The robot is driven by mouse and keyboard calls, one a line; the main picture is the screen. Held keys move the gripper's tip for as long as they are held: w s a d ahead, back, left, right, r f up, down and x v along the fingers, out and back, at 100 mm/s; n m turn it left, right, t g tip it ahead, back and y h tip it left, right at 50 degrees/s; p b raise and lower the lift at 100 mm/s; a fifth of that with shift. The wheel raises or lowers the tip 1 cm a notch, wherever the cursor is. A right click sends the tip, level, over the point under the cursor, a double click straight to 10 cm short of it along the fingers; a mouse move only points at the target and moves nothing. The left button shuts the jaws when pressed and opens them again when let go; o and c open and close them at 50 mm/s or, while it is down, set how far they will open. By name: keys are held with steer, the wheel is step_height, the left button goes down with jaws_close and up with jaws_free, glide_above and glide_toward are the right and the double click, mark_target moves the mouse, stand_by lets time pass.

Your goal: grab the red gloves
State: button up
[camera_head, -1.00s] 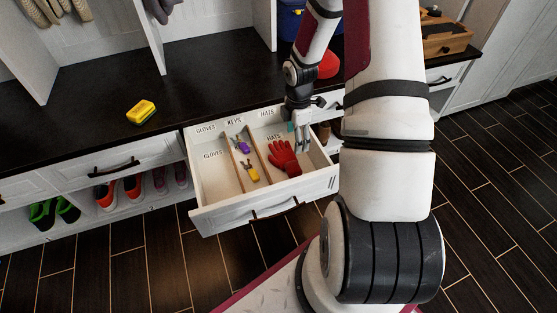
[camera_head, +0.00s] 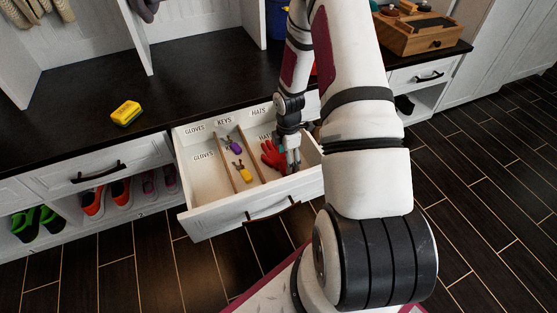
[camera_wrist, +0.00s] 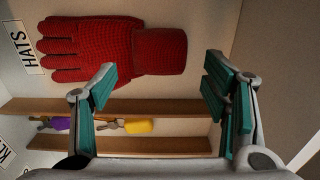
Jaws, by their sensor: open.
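The red gloves (camera_head: 271,155) lie in the right compartment of the open drawer (camera_head: 198,225), the one labelled HATS. In the wrist view the red gloves (camera_wrist: 110,48) lie flat, fingers to the left and cuff to the right, near the HATS label. My gripper (camera_head: 292,163) is inside the drawer at the right side of the gloves and hides part of them. In the wrist view my gripper (camera_wrist: 160,95) is open with nothing between its fingers. The gloves lie beyond the fingertips; I cannot tell whether they touch.
Keys with a purple tag (camera_head: 236,146) and a yellow tag (camera_head: 245,174) lie in the middle compartment, between wooden dividers (camera_wrist: 180,145). The left compartment is empty. A yellow sponge (camera_head: 126,113) sits on the dark counter (camera_head: 75,130). A wooden box (camera_head: 420,32) stands at the right.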

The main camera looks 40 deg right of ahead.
step_height(320, 180, down, 3)
steer(key=shift+f+b, duration=0.1)
steer(key=shift+b, duration=0.45)
steer(key=c, duration=1.3)
steer(key=shift+o, duration=0.2)
